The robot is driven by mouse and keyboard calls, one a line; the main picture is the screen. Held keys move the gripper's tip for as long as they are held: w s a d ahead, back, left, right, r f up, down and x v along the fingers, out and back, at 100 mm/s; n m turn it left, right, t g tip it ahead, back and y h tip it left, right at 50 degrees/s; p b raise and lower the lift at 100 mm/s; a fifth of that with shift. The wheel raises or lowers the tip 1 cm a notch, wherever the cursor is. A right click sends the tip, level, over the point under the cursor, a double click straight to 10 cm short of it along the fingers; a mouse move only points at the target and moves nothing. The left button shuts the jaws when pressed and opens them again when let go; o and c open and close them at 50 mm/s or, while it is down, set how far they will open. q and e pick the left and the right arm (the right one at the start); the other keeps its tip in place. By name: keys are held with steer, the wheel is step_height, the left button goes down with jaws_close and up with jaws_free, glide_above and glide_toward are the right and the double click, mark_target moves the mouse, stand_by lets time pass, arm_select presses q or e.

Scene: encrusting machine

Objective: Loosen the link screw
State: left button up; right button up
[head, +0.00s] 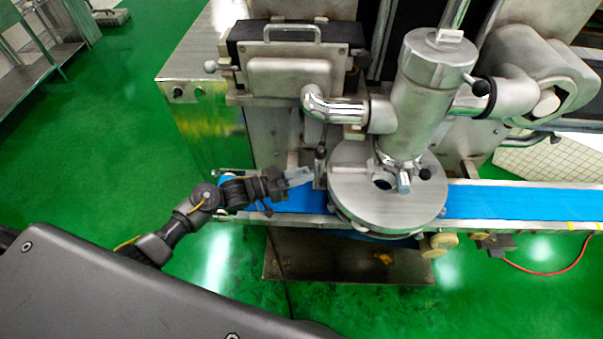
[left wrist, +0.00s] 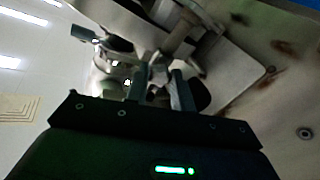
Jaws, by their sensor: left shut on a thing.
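The encrusting machine (head: 415,100) stands over a blue conveyor belt, with a round metal disc (head: 350,200) below its cylinder. A small upright metal piece with a black knob (head: 321,154), which looks like the link screw, stands at the disc's left edge. My left gripper (head: 308,175) reaches it from the left, just above the belt. In the left wrist view the two fingers (left wrist: 161,88) close around a small part that is dark and blurred. They hide most of it. My right gripper is in neither view.
The blue belt (head: 500,201) runs on to the right of the disc. A metal cabinet (head: 205,120) stands left of the machine, and a metal tray (head: 340,262) sits below the belt.

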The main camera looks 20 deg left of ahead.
arm_select(q)
steer(key=shift+f, duration=0.1)
steer(key=o, duration=1)
steer(key=b+v, duration=0.3)
steer(key=v, duration=0.7)
steer(key=shift+s+a, duration=0.3)
